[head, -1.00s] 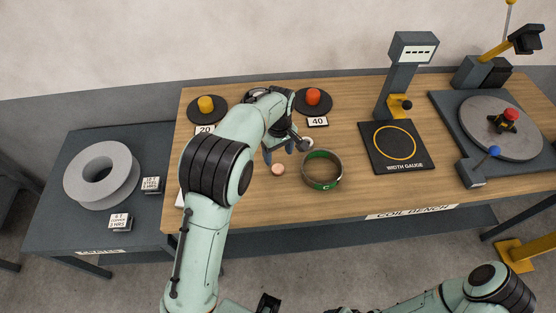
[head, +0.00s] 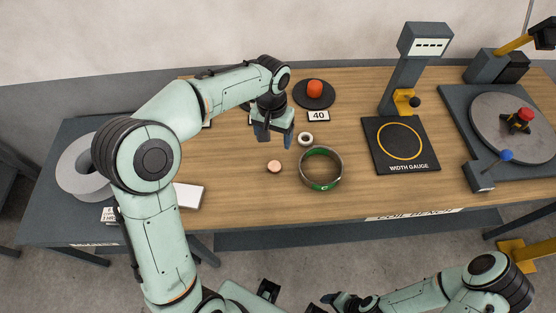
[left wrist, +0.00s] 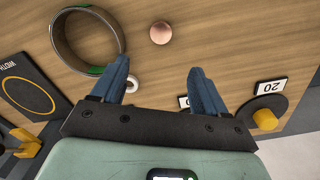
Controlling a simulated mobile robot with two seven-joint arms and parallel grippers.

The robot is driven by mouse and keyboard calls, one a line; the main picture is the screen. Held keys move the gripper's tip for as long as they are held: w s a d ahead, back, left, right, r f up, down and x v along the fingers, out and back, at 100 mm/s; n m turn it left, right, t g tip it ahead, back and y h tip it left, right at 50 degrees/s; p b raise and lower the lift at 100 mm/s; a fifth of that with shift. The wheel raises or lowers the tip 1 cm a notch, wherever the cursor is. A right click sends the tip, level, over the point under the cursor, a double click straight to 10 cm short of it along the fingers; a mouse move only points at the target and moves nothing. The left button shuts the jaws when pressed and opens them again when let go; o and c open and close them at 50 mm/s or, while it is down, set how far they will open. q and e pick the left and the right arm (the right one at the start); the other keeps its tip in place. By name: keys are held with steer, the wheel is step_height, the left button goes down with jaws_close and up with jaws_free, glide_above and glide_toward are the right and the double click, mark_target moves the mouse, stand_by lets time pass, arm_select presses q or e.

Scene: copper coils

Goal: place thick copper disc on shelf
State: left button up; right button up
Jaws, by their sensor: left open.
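A small copper disc (head: 274,166) lies flat on the wooden bench (head: 250,205), left of a green and dark metal ring (head: 321,182). It also shows in the left wrist view (left wrist: 160,33), beyond my fingertips and roughly centred between them. My left gripper (head: 274,136) is open, empty and pointing down, on the far side of the disc in the head view. Its two blue fingers also show in the left wrist view (left wrist: 160,70). My right gripper (head: 334,301) is low at the bottom edge, away from the bench; its jaws are unclear. A dark lower shelf (head: 330,233) shows under the bench.
A small white ring (head: 306,139) lies right of my left gripper. The width gauge (head: 400,146) and a turntable (head: 515,128) stand to the right. A red-orange weight (head: 314,88) sits at the back. A grey side table with a large ring (head: 78,172) is left.

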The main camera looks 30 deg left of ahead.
arm_select(q)
glide_above(274, 166)
steer(key=f, duration=0.8)
steer(key=shift+w+b, duration=0.25)
steer(key=shift+b, duration=0.15)
steer(key=shift+s+f, duration=0.15)
steer(key=shift+f, duration=1.15)
steer(key=shift+s+f, duration=0.1)
steer(key=shift+f, duration=1.15)
jaws_close()
steer(key=shift+r, duration=0.15)
step_height(274, 166, up, 20)
steer(key=p, duration=0.2)
